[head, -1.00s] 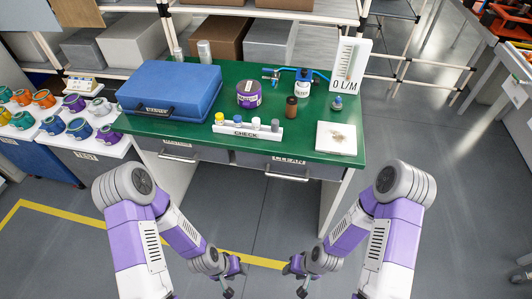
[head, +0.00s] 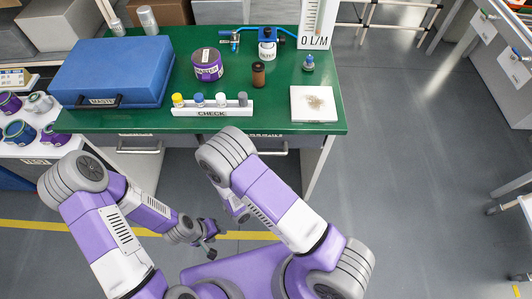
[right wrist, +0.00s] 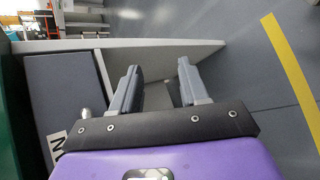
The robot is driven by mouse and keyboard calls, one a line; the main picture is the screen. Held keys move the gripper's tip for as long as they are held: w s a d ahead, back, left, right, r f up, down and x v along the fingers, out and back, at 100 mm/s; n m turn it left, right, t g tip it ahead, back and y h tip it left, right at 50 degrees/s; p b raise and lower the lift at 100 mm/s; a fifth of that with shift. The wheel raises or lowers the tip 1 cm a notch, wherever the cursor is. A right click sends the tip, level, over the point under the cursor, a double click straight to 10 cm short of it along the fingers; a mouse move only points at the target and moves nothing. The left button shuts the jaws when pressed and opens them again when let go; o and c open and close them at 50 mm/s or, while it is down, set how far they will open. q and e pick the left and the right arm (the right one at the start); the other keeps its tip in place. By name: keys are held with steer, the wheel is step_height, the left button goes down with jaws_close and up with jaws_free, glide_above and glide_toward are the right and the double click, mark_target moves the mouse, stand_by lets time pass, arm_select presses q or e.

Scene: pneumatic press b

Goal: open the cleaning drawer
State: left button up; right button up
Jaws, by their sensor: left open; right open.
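The cleaning drawer is the right one under the green table. In the head view its front is mostly hidden behind my right arm, and part of its metal handle (head: 264,152) shows. In the right wrist view a dark grey drawer front (right wrist: 62,85) fills the left side, with part of a white label (right wrist: 57,144) and a small bright metal end (right wrist: 86,113). My right gripper (right wrist: 158,90) is open and empty, beside that front and apart from it as far as I can tell. My left gripper (head: 210,246) is open and empty, low in front of the table.
The left drawer's handle (head: 139,150) shows under the green table (head: 270,113). On the table are a blue case (head: 115,70), a purple tin (head: 208,66), a CHECK rack (head: 212,109) with several vials, a brown bottle (head: 258,75) and a white tile (head: 300,98).

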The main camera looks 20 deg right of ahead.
mark_target(264, 152)
steer(key=w+a+r+n+t, duration=0.3)
steer(key=w+a+r+t, duration=0.4)
steer(key=w+t, duration=0.2)
steer(key=x, duration=0.5)
steer(key=b+x, duration=0.1)
steer(key=x, duration=0.1)
steer(key=shift+w+r, duration=0.2)
steer(key=shift+w, duration=0.25)
steer(key=shift+c, duration=0.2)
jaws_close()
